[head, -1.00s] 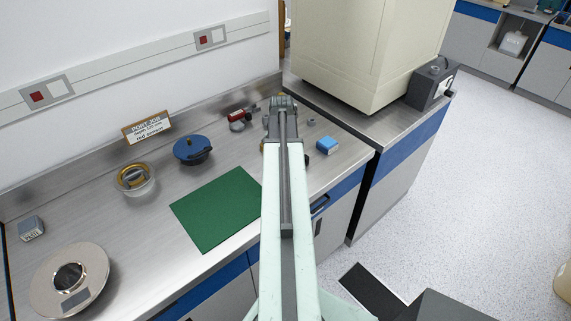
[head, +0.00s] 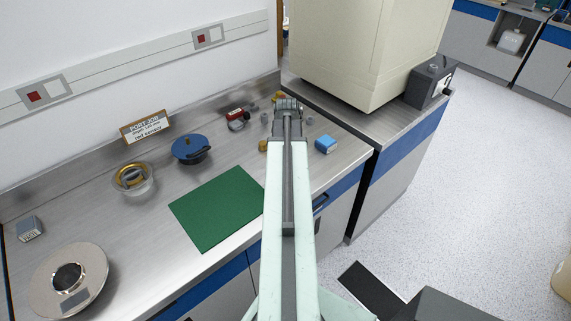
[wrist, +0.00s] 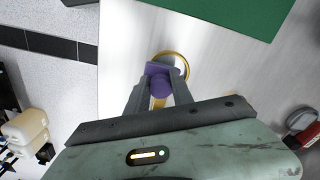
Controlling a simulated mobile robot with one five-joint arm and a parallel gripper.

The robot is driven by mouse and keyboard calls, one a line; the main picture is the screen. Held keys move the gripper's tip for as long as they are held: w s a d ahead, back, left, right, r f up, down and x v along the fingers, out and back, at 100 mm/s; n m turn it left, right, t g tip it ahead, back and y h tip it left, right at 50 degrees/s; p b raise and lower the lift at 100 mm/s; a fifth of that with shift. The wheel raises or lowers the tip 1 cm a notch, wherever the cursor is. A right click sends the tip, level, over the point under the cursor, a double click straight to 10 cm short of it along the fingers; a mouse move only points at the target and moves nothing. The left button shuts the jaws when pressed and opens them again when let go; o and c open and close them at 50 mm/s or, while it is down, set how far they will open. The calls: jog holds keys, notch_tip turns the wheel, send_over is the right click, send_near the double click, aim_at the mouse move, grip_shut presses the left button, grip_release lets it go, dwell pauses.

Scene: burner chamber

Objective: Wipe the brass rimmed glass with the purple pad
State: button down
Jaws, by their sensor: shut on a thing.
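My gripper (wrist: 155,90) is shut on the purple pad (wrist: 159,80), which shows between its fingers in the wrist view. The brass rimmed glass (wrist: 184,62) lies on the metal bench just past the fingertips. The pad overlaps the left part of its rim in this view; I cannot tell whether it touches the glass. In the head view my arm hides the pad, the fingers and most of that spot. A small brass-coloured bit (head: 263,146) shows left of the arm, possibly part of the rim.
A green mat (head: 218,208) lies left of my arm. A blue block (head: 325,144) is right of it, near the bench edge.

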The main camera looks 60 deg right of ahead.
jog(key=shift+w+d+r, duration=0.1)
jog(key=shift+w+d, duration=0.2)
jog(key=shift+w, duration=0.5)
jog(key=shift+w+d, duration=0.2)
jog(key=shift+w, duration=0.5)
jog(key=shift+s+a, duration=0.25)
jog(key=shift+s, duration=0.5)
jog(key=shift+s+a, duration=0.35)
jog(key=shift+s, duration=0.45)
jog(key=shift+w+d, duration=0.3)
jog(key=shift+w, duration=0.5)
jog(key=shift+w+d, duration=0.3)
jog(key=shift+w, duration=0.5)
